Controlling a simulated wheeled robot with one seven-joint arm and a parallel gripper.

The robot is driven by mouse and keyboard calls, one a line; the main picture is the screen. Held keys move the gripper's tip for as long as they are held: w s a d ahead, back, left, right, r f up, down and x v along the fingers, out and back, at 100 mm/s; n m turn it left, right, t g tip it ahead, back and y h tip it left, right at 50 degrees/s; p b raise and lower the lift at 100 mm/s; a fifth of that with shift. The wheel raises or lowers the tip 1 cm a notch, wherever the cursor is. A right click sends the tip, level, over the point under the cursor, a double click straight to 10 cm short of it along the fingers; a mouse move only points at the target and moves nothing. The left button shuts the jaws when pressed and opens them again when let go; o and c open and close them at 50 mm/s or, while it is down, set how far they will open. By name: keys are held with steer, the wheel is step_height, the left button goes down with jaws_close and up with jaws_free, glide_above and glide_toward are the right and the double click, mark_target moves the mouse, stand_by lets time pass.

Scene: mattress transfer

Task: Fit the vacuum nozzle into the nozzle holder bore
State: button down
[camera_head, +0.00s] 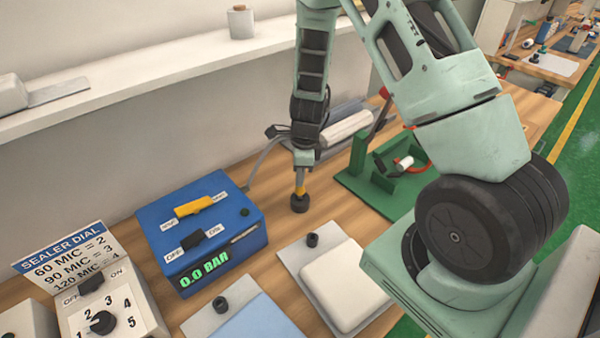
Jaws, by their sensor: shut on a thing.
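My gripper (302,162) points down over the wooden bench, right of the blue pump box. It is shut on the vacuum nozzle (300,188), a slim upright piece with a yellow-orange part showing below the fingers. A grey hose (265,160) runs from the blue box up toward my gripper. The nozzle holder (299,204) looks like a short, round black piece on the bench directly below the nozzle. The nozzle's lower end meets or overlaps the holder in this view. I cannot tell whether the tip is inside the bore, which is hidden.
The blue box (200,226) reads 0.0 BAR. Two flat bags with black valves (312,240) (220,304) lie in front. A green fixture (385,178) stands right, the sealer dial panel (100,305) front left. A white shelf (150,72) runs behind.

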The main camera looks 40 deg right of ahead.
steer(key=shift+f+b, duration=0.9)
steer(key=shift+f, duration=0.4)
stand_by(0.4)
steer(key=c, duration=1.1)
jaws_free()
steer(key=r, duration=0.5)
steer(key=d+r, duration=0.1)
steer(key=r, duration=0.5)
steer(key=s+r, duration=0.1)
steer(key=r, duration=0.5)
steer(key=shift+d+r, duration=0.15)
steer(key=shift+r, duration=0.05)
